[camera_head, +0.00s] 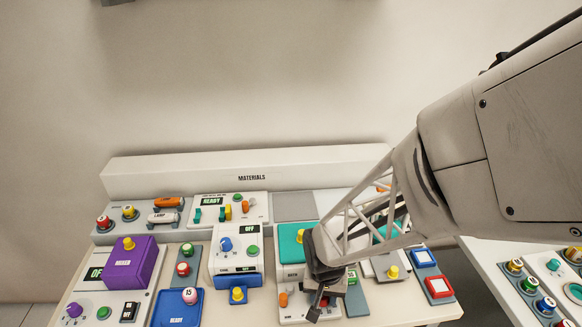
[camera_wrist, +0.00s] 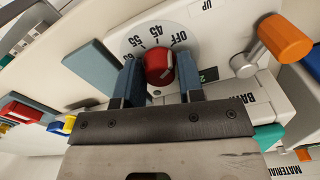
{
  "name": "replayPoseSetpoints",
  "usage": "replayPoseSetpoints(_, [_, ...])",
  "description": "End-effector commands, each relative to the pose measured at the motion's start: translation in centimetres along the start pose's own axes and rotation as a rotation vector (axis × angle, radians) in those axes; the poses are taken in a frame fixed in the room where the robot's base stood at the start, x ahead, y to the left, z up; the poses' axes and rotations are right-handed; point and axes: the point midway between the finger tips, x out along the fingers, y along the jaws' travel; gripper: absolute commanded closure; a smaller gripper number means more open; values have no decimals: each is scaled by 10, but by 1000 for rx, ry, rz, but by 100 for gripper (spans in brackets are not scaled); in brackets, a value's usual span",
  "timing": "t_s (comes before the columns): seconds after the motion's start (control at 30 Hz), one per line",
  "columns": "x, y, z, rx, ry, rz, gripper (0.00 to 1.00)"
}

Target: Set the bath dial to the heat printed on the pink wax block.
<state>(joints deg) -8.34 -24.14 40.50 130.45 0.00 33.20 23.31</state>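The bath dial's red knob (camera_wrist: 159,68) shows in the wrist view on a white round plate (camera_wrist: 190,32) marked OFF, 45, 55 and a partly hidden 65. Its white line points to the upper right in that view, roughly on the OFF side. My gripper (camera_wrist: 161,72) has one finger on each side of the knob, with a narrow gap visible on the right. In the head view my gripper (camera_head: 318,298) is low over the front of the bath unit (camera_head: 290,272) and hides the dial. A small pink piece (camera_head: 190,296) carries a number, perhaps 15 or 45, too small to read surely.
The pink piece is on a blue tray (camera_head: 176,314). A purple mixer (camera_head: 131,262) and a white unit reading OFF (camera_head: 236,262) stand to the left of the bath. An orange-ended lever (camera_wrist: 284,38) is close to the right of the dial. Red and blue framed buttons (camera_head: 438,287) lie right.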

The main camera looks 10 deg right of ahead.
Motion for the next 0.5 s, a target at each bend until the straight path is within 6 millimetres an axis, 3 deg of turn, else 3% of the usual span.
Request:
replayPoseSetpoints(0.03, [0, 0, 0, 0, 0, 0, 72])
replayPoseSetpoints(0.2, [0, 0, 0, 0, 0, 0, 94])
replayPoseSetpoints(0.5, [0, 0, 0, -33, 0, 0, 94])
